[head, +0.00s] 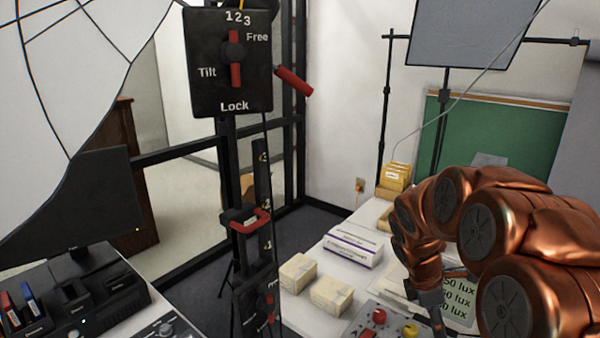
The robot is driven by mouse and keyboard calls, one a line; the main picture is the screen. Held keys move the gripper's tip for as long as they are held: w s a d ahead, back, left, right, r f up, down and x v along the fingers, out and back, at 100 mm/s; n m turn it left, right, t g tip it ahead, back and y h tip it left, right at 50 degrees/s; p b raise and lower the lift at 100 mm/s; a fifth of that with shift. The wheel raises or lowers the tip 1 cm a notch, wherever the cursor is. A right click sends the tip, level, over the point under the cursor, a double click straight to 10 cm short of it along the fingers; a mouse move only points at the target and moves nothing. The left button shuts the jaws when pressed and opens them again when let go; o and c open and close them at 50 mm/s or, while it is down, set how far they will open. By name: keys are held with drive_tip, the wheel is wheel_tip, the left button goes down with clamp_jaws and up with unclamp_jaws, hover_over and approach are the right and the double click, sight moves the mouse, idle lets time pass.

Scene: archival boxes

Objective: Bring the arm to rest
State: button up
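My copper-coloured arm (450,215) fills the right side of the head view. It is bent, rising from the lower right, arching over and pointing down above the white table (377,212). The dark end of the arm, my gripper (434,306), shows only in small part near the bottom edge. Its fingers cannot be made out, so I cannot tell whether it is open or holds anything. It is in front of a sign with lux readings (459,296).
On the table are two cream boxes (331,294), a white box with a purple stripe (352,250), yellow folders (396,176) and a control panel with red and yellow knobs (379,316). A black stand with a Tilt/Free/Lock plate (210,100) rises left of centre.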

drive_tip(key=s+a+r+m+y, duration=0.1)
drive_tip(key=s+a+m, duration=0.3)
drive_tip(key=s, duration=0.5)
drive_tip(key=s+a+r+m+y, duration=0.1)
drive_tip(key=s+a+m, duration=0.4)
drive_tip(key=s, duration=0.5)
drive_tip(key=s+a+r+m+g+y, duration=0.1)
drive_tip(key=s+a+r+m+y, duration=0.1)
drive_tip(key=s+a+m, duration=0.3)
drive_tip(key=s+m, duration=0.1)
drive_tip(key=s, duration=0.3)
drive_tip(key=shift+s+a+r+m+p, duration=0.2)
drive_tip(key=shift+s+r+m+p, duration=0.1)
drive_tip(key=shift+c, duration=0.2)
